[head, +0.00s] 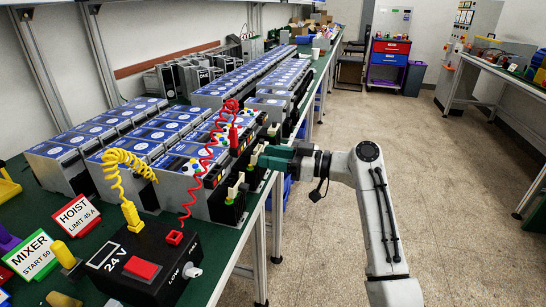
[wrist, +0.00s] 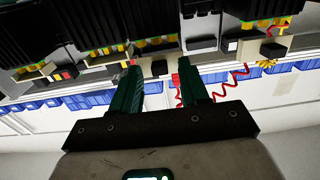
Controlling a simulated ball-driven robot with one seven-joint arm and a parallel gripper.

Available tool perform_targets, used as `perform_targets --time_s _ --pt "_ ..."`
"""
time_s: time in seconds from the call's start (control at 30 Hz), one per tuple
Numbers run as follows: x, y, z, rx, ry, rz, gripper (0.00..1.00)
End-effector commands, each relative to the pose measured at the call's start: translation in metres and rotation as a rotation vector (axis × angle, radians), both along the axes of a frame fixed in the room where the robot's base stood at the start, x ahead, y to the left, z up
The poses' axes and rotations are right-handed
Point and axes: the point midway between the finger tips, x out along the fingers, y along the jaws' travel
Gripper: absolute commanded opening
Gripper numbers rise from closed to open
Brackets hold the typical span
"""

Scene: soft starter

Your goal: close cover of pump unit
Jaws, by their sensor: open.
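My gripper (head: 264,157) has dark green fingers and reaches in from the right to the bench-edge fronts of the soft starter units. In the wrist view its two fingers (wrist: 160,68) are apart, with a cream part (wrist: 152,69) of a unit showing between and beyond their tips. Contact cannot be told. Grey units with blue tops stand in rows; the front ones have black terminal blocks (head: 229,208) and cream upright parts (head: 236,186). No pump label is readable, so I cannot tell which unit is the pump unit or how its cover stands.
A black 24 V box (head: 147,262) with a red button stands on the green bench (head: 232,243). Its coiled red cord (head: 203,150) runs up close to the gripper. A yellow coiled cord (head: 124,168) and hoist (head: 75,215) and mixer (head: 32,252) signs are at left. The floor at right is clear.

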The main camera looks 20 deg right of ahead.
Motion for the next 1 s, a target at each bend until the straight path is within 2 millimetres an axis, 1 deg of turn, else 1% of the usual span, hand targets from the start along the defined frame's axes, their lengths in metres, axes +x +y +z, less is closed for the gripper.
perform_targets --time_s 0.03,0.07,0.5,0.77,1.0 --pt "-0.0001 0.0001 0.0000 0.000 0.000 0.000 0.45" --pt "-0.0001 0.0000 0.0000 0.000 0.000 0.000 0.42" --pt "-0.0003 -0.0002 -0.0001 0.000 0.000 0.000 0.00" --pt "-0.0002 -0.0002 0.0006 -0.004 0.003 0.000 0.00" --pt "0.0005 0.0009 0.0060 -0.060 0.043 0.000 0.00"
